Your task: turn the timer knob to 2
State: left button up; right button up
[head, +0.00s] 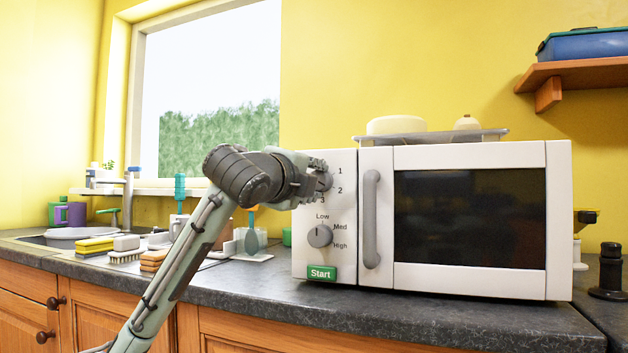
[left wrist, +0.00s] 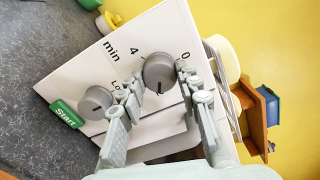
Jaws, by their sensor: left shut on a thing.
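The timer knob (left wrist: 158,73) is a round grey dial on the white microwave's (head: 470,155) control panel. My left gripper (head: 322,182) is shut on it, with a finger on either side in the left wrist view (left wrist: 158,82). In the head view the gripper covers most of the knob; the labels 1, 2 and 3 show to its right and below. In the wrist view 4, 0 and "min" show, and a dark mark on the knob points down the picture, toward the side of 1 and 2. The exact number it points at cannot be told. My right gripper is not in view.
A lower power knob (head: 320,236) and green Start button (head: 320,273) are below the timer knob. The door handle (head: 371,220) stands out to the right. A rack (head: 430,137) with dishes sits on top. Brushes and sponges (head: 95,246) lie by the sink at left.

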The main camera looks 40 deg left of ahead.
pick_arm(q)
jog(key=shift+d+f, duration=0.1)
jog(key=shift+f, duration=0.05)
jog(key=o, duration=1.2)
jog(key=shift+c, duration=0.2)
jog(key=v, duration=1.2)
